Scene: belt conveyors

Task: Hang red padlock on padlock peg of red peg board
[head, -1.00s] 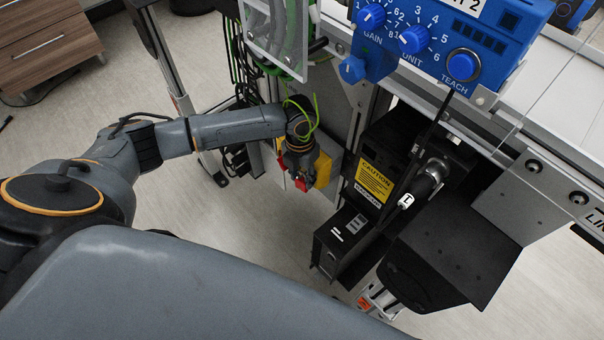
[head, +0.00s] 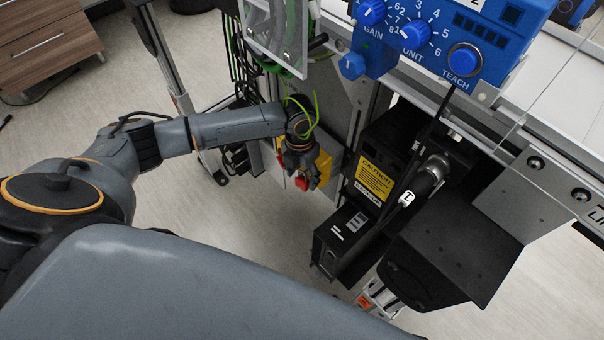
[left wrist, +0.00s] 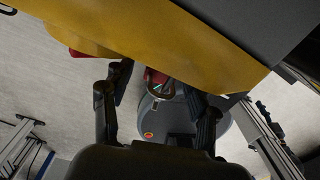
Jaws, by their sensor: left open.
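My left gripper (head: 302,181) is open beside a yellow panel (head: 323,166) low on the conveyor frame. A small red padlock (head: 303,184) shows at its fingertips. In the left wrist view the red padlock (left wrist: 154,76) lies between the two spread fingers of the left gripper (left wrist: 160,98), with its metal shackle facing the camera. I cannot tell whether a finger touches it or what holds it. The yellow panel (left wrist: 165,35) fills the top of that view. A second red part (left wrist: 77,53) peeks out beside it. I cannot make out the red peg board or its peg. My right gripper is not in view.
A black machine with a yellow caution label (head: 374,180) stands right of the gripper. A blue control unit (head: 430,40) is above it. Dark cables (head: 240,75) hang behind my left arm. The floor (head: 235,235) below is clear.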

